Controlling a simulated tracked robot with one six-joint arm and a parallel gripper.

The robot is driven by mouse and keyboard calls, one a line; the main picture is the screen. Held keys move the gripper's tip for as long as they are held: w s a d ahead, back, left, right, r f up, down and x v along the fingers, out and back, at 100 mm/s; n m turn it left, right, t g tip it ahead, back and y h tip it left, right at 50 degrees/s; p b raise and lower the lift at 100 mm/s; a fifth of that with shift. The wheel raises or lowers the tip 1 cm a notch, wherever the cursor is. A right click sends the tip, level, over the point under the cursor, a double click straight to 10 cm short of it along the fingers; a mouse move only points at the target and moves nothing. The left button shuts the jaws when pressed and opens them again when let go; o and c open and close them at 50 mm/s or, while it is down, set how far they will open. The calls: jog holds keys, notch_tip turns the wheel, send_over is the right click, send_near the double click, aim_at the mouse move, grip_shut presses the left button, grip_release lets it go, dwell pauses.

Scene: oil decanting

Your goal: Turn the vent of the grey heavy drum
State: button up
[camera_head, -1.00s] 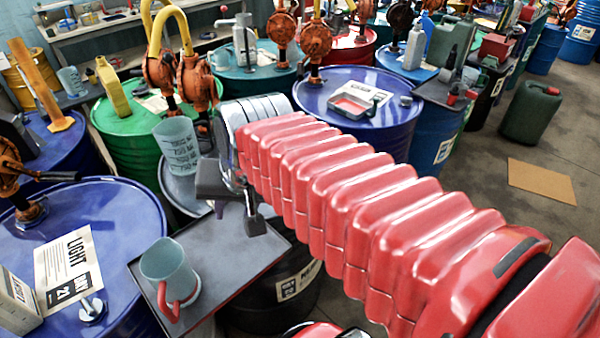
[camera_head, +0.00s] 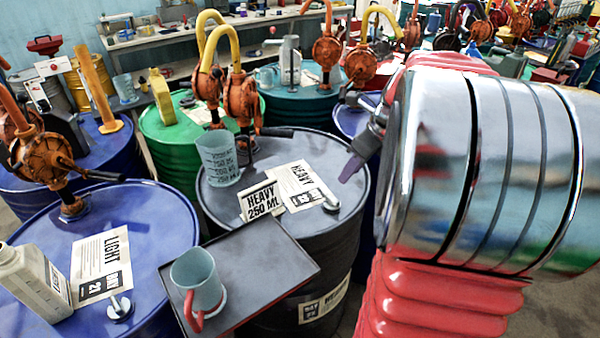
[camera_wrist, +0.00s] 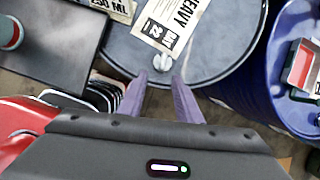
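The grey heavy drum (camera_head: 350,175) stands in the middle of the head view, with a HEAVY label (camera_head: 296,184) on its lid. Its vent (camera_head: 331,205) is a small pale fitting near the lid's front right edge. In the wrist view the vent (camera_wrist: 163,62) lies just beyond my fingertips, with the drum lid (camera_wrist: 225,45) around it. My gripper (camera_wrist: 160,84) is open and empty, its two purple fingers apart with the vent in line with the gap. In the head view my gripper (camera_head: 352,168) hangs above and right of the vent, partly hidden by my arm.
A measuring beaker (camera_head: 218,160) and a 250 ML card (camera_head: 262,203) stand on the grey lid. A dark tray (camera_head: 265,270) with a mug (camera_head: 197,282) sits in front. Blue drums stand left (camera_head: 40,235) and right (camera_wrist: 285,75). The grey drum's pump handle (camera_head: 277,132) reaches across its back.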

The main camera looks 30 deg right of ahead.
aim_at(333, 198)
jog(key=shift+s+d+f+m, duration=0.1)
jog(key=shift+d+f+m, duration=0.05)
jog(key=shift+d+m, duration=0.4)
jog(key=x, duration=1.3)
jog(key=shift+w+a+f, duration=0.15)
jog(key=shift+w+f, duration=0.05)
jog(key=shift+f, duration=0.15)
grip_shut()
jog(key=shift+a, duration=0.1)
